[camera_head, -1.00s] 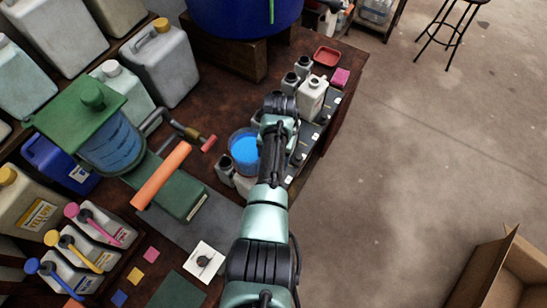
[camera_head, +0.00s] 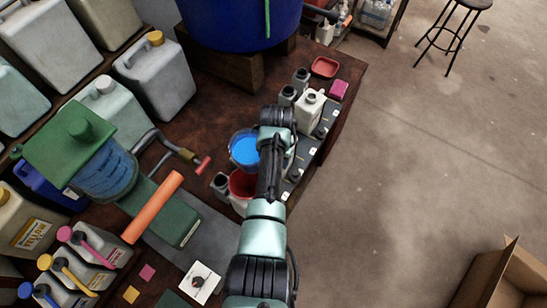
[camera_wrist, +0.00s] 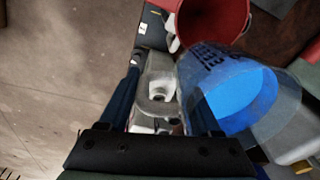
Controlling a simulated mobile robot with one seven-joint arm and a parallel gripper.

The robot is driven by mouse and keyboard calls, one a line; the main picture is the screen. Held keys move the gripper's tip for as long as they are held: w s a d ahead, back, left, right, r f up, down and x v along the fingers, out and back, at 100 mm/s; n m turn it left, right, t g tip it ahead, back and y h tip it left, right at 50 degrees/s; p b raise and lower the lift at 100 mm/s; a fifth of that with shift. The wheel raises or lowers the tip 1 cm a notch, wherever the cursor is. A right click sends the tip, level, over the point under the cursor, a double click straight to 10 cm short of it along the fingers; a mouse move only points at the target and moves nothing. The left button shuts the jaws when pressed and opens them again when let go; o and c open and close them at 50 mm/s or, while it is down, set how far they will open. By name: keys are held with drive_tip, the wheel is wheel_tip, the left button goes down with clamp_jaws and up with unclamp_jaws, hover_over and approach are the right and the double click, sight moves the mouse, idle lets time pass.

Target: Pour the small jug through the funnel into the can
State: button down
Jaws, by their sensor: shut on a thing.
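The small jug (camera_head: 244,150), a clear vessel holding bright blue liquid, is off the bench beside my gripper (camera_head: 264,140). In the wrist view the jug (camera_wrist: 225,85) lies right of my fingers (camera_wrist: 163,90), which are shut on it, seemingly at its grey handle loop. A red round-mouthed piece, seemingly the funnel (camera_head: 242,184), shows just below the jug in the head view and at the top of the wrist view (camera_wrist: 212,18). A pale body under it, likely the can (camera_head: 238,205), is mostly hidden. I cannot tell whether liquid is flowing.
A white bottle (camera_head: 309,109) and small grey bottles stand along the bench's right edge, near my arm. A red dish (camera_head: 324,67) and pink block (camera_head: 338,90) lie beyond. A green-lidded device with an orange bar (camera_head: 152,207) stands left.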

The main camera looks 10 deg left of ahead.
drive_tip(key=shift+w+r+t+p, duration=0.2)
drive_tip(key=shift+r+t+p, duration=0.2)
drive_tip(key=shift+t+p, duration=0.15)
drive_tip(key=shift+w+r+t, duration=0.15)
drive_tip(key=shift+w+t, duration=0.2)
drive_tip(key=shift+t, duration=0.8)
drive_tip(key=shift+w+t+b, duration=0.25)
drive_tip(key=shift+t+b, duration=0.55)
drive_tip(key=shift+t, duration=0.6)
drive_tip(key=shift+w+r+t+h+b, duration=0.1)
drive_tip(key=shift+t+h+b, duration=0.2)
drive_tip(key=shift+t+b, duration=0.8)
drive_tip(key=shift+t+b, duration=0.9)
drive_tip(key=shift+b, duration=1.65)
drive_tip(key=shift+s+f+t+b, duration=0.35)
drive_tip(key=shift+t+b, duration=0.45)
drive_tip(key=shift+b, duration=1.6)
drive_tip(key=shift+s+f+t+b, duration=0.25)
drive_tip(key=shift+t+b, duration=0.45)
drive_tip(key=shift+b, duration=2.2)
drive_tip(key=shift+s+f+t+b, duration=0.2)
drive_tip(key=shift+t+b, duration=0.5)
drive_tip(key=shift+b, duration=2.15)
drive_tip(key=shift+s+r+t+b, duration=0.15)
drive_tip(key=shift+t+b, duration=0.35)
drive_tip(key=shift+b, duration=1.3)
